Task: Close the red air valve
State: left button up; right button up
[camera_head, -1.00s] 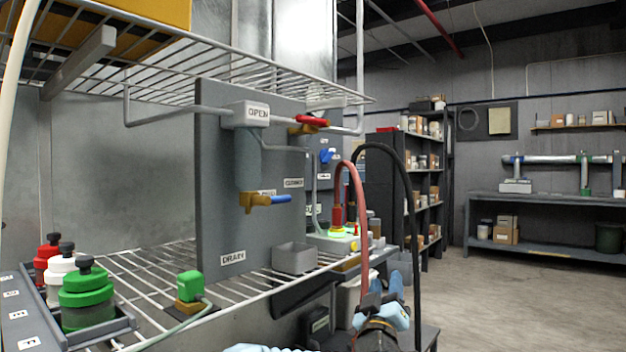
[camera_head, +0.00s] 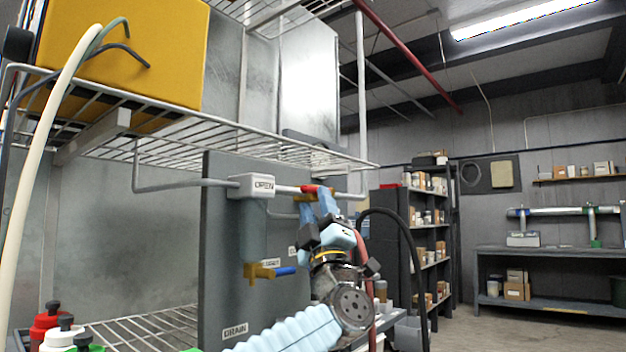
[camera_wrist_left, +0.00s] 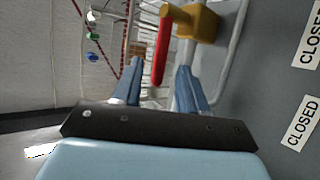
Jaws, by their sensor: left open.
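The red air valve handle (camera_head: 311,188) sits on the pipe at the upper right of the grey panel, largely behind my left gripper's fingers. In the left wrist view the red handle (camera_wrist_left: 162,48) extends from its brass body (camera_wrist_left: 197,23), and its free end lies between the two fingers. My left gripper (camera_head: 316,200) is open around the handle, with a gap visible on both sides in the wrist view (camera_wrist_left: 160,72). My right gripper is not in view.
A brass valve with a blue handle (camera_head: 284,271) is lower on the grey panel (camera_head: 225,300). A wire shelf (camera_head: 215,140) with a yellow box (camera_head: 150,50) hangs above. Red and black hoses are close to my left arm. Capped bottles (camera_head: 47,322) stand lower left.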

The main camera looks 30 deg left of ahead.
aim_at(314, 193)
pick_arm(q)
jog(key=p+x, duration=0.1)
jog(key=x, duration=0.3)
jog(key=shift+w+a+r+p, duration=0.15)
jog(key=shift+r+p, duration=0.05)
jog(key=shift+p, duration=0.1)
jog(key=shift+c, duration=0.3)
grip_shut()
